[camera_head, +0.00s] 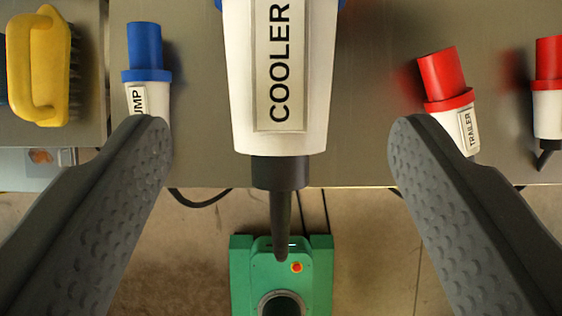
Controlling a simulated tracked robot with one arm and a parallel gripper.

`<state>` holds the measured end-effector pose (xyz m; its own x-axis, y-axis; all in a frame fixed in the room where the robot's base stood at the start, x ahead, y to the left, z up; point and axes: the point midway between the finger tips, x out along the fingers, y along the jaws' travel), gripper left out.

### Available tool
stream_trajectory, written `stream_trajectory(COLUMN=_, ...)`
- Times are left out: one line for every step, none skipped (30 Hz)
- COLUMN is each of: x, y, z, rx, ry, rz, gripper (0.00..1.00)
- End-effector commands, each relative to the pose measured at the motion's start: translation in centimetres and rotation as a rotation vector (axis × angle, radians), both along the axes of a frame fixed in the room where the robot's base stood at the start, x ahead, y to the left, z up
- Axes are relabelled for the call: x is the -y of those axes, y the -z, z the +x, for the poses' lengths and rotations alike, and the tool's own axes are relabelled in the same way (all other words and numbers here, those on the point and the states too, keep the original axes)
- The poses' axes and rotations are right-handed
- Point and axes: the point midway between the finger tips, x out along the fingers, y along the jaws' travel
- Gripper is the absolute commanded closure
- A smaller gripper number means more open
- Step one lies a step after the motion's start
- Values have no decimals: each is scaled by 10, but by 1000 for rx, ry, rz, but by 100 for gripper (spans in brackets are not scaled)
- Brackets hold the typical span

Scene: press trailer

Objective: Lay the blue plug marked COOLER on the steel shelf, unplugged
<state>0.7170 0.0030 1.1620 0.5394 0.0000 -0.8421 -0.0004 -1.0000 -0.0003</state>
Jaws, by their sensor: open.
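The COOLER plug (240,80) is white with a blue edge at the top of the picture, a black collar and a dark cable running down. It looks much larger than the other plugs, so it is nearer the camera, over the steel shelf (365,130). Its front end is outside the picture, so I cannot tell whether it sits in a socket. My gripper (276,122) is wide open, with one finger on each side of the plug and clear gaps to both. Neither finger touches it.
On the shelf lie a blue PUMP plug (146,48) at left, a red TRAILER plug (444,78) and another red plug (547,100) at right. A yellow brush (35,65) lies far left. A green machine (240,275) with a red button stands below the shelf's front edge.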

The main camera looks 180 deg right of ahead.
Motion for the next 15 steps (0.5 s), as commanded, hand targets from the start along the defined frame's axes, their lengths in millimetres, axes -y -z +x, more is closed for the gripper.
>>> stream_trajectory(x=0, y=6, z=3, rx=-2, ry=0, rz=0, gripper=35)
stream_trajectory(x=0, y=9, z=5, rx=-2, ry=0, rz=0, gripper=35)
stream_trajectory(x=0, y=12, z=7, rx=-2, ry=0, rz=0, gripper=35)
stream_trajectory(x=0, y=15, z=9, rx=-2, ry=0, rz=0, gripper=35)
stream_trajectory(x=0, y=18, z=10, rx=-1, ry=0, rz=0, gripper=35)
stream_trajectory(x=0, y=22, z=13, rx=-1, ry=0, rz=0, gripper=35)
stream_trajectory(x=0, y=24, z=14, rx=0, ry=0, rz=0, gripper=35)
stream_trajectory(x=0, y=26, z=16, rx=0, ry=0, rz=0, gripper=35)
stream_trajectory(x=0, y=29, z=18, rx=1, ry=0, rz=0, gripper=35)
stream_trajectory(x=0, y=32, z=20, rx=1, ry=0, rz=0, gripper=35)
stream_trajectory(x=-1, y=34, z=22, rx=2, ry=0, rz=0, gripper=35)
stream_trajectory(x=-1, y=37, z=24, rx=2, ry=-1, rz=-1, gripper=35)
stream_trajectory(x=-1, y=39, z=26, rx=2, ry=0, rz=0, gripper=35)
stream_trajectory(x=-1, y=42, z=27, rx=2, ry=-1, rz=-1, gripper=35)
stream_trajectory(x=-1, y=45, z=29, rx=2, ry=-1, rz=-1, gripper=35)
